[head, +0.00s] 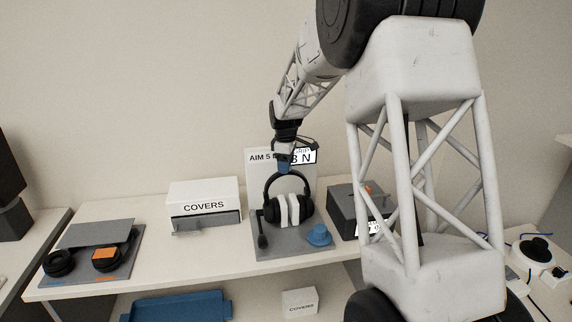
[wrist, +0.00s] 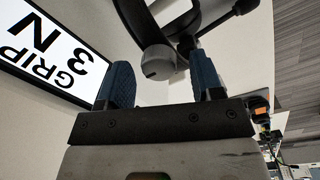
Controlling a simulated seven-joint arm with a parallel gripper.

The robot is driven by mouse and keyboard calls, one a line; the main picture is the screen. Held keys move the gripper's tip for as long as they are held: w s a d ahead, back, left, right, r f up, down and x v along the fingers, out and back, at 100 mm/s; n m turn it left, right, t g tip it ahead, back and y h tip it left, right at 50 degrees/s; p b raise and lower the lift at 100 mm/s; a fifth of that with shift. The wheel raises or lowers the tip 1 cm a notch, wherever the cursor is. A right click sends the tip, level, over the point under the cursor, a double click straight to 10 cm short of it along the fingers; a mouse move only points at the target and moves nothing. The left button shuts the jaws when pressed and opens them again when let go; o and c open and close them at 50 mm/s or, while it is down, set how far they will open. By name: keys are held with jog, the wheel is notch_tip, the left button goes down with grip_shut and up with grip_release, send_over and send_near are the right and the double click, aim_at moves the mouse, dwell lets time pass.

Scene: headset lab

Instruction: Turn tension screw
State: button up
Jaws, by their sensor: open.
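A black headset (head: 270,195) stands upright on a grey base plate (head: 275,246), with white blocks between its ear cups. My gripper (head: 284,168) is just above the headband, pointing down. In the wrist view my gripper (wrist: 159,74) is open, with a blue pad on each side. A round grey knob with a slot (wrist: 157,62), apparently the tension screw, lies between the fingertips under the dark band. A gap shows between the knob and the right finger; contact at the left finger is unclear. The screw is hidden in the head view.
A panel reading "GRIP 3 N" (wrist: 45,50) is close on the left in the wrist view. An "AIM 5 N" board (head: 258,158) stands behind the headset. A blue knob (head: 319,235) is on the plate. A white COVERS box (head: 204,200) and a dark box (head: 345,205) flank the plate.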

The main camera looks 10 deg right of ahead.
jog(key=shift+f, duration=0.15)
jog(key=c, duration=0.9)
